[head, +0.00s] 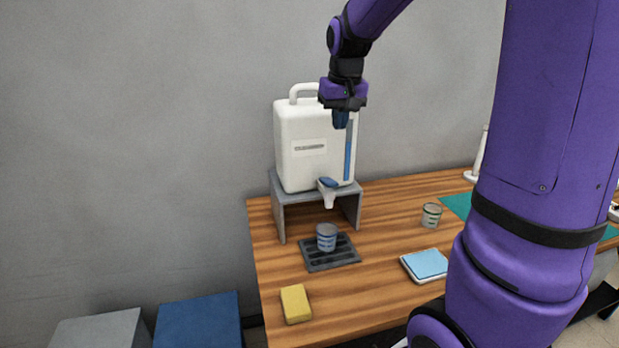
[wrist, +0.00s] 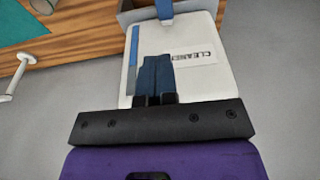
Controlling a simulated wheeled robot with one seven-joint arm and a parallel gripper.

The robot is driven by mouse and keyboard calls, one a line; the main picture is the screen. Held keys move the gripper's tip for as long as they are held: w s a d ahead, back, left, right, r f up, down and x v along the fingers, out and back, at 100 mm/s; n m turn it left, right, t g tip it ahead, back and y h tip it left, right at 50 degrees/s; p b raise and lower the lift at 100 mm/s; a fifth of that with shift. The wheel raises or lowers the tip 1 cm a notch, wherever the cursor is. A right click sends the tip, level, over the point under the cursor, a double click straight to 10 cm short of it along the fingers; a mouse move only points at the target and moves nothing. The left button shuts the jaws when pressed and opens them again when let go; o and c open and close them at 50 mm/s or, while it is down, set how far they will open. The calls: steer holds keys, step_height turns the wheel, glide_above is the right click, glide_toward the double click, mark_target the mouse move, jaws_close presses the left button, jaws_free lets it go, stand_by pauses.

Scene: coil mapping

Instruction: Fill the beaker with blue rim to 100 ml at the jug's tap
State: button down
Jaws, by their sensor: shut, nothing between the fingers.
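The white jug (head: 298,165) stands on a grey stand (head: 279,215), with a blue level strip on its front. Its tap (head: 328,190) has a blue lever, which also shows at the top of the wrist view (wrist: 164,9). The beaker with blue rim (head: 327,238) stands upright on the dark drip tray (head: 345,261), below the tap. Its liquid level is too small to read. My gripper (head: 340,122) is shut and empty, in front of the jug's upper right, above the tap. Its closed fingers (wrist: 155,75) overlap the jug's label in the wrist view.
Another beaker (head: 431,216) stands to the right on the wooden table (head: 385,205). A blue-topped pad (head: 426,264) and a yellow sponge (head: 295,304) lie nearer the front. A green mat (head: 457,206) is partly hidden by my arm. The wall is close behind the jug.

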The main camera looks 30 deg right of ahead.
mark_target(331, 182)
steer(key=shift+w+a+f, duration=0.3)
steer(key=shift+w, duration=0.25)
steer(key=shift+f, duration=0.1)
steer(key=f, duration=1.2)
steer(key=shift+w+d+f, duration=0.15)
steer(key=shift+w+f, duration=0.1)
steer(key=shift+w, duration=0.15)
steer(key=shift+s+f, duration=0.15)
steer(key=shift+f, duration=0.35)
steer(key=f, duration=0.1)
steer(key=s+f, duration=0.1)
steer(key=shift+s+a+f, duration=0.25)
steer(key=shift+f, duration=0.15)
stand_by(4.7)
